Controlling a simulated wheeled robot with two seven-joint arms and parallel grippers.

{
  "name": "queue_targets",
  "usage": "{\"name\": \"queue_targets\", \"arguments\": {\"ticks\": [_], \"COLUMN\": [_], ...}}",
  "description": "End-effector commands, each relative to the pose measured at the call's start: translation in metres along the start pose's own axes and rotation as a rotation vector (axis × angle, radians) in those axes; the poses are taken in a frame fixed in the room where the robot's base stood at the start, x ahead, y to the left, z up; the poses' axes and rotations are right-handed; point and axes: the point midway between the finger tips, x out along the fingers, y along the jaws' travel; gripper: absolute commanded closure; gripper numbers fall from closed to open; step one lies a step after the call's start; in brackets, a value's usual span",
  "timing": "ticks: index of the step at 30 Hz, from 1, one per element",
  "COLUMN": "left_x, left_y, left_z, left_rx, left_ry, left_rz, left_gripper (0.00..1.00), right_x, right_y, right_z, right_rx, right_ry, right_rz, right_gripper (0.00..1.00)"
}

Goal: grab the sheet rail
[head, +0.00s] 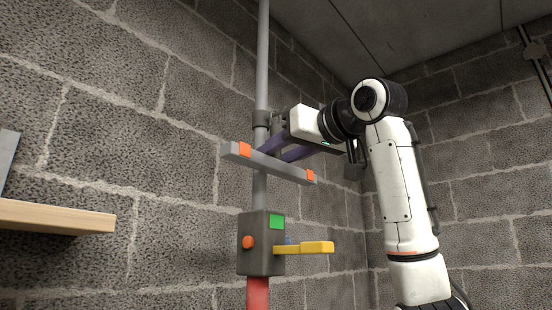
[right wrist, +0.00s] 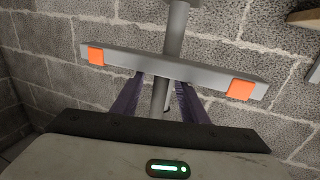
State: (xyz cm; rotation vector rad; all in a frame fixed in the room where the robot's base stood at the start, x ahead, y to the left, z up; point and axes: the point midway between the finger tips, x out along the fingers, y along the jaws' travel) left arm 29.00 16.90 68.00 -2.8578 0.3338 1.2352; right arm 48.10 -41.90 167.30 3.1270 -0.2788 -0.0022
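The sheet rail, which I take to be the grey bar with orange patches near both ends (head: 272,164), lies across the vertical grey pipe, slightly tilted in the head view. It also crosses the right wrist view (right wrist: 170,68). My right gripper (head: 275,152) has its purple fingers reaching to the rail. In the right wrist view the fingers (right wrist: 160,82) stand apart along the rail's length, with the pipe between them. Their tips end at or behind the rail's edge; I cannot tell whether they touch it. My left gripper is not in view.
The vertical pipe (head: 262,70) runs up the block wall. Below the rail is a grey box (head: 262,258) with a green patch, an orange knob (head: 248,242) and a yellow lever (head: 305,248). A wooden shelf (head: 60,216) juts in at left. Another pipe (head: 537,55) is far right.

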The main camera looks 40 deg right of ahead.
Motion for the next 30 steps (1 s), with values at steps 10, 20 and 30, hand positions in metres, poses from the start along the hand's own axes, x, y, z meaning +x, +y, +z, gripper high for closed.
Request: {"name": "queue_targets", "arguments": {"ticks": [10,20,30], "left_x": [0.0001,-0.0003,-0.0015], "left_y": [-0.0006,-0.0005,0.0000], "left_z": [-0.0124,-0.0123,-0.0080], "left_rx": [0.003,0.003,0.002], "left_ry": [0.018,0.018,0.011], "left_rz": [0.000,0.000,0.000], "left_gripper": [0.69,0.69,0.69], "right_x": [0.0128,0.0119,0.0115], "right_y": [-0.0006,-0.0007,-0.0010], "right_z": [0.0000,-0.0009,-0.0040], "right_rx": [0.000,0.000,0.001], "right_ry": [0.001,0.004,0.005], "right_rz": [-0.001,-0.001,-0.002], "right_gripper": [0.60,1.00,1.00]}}
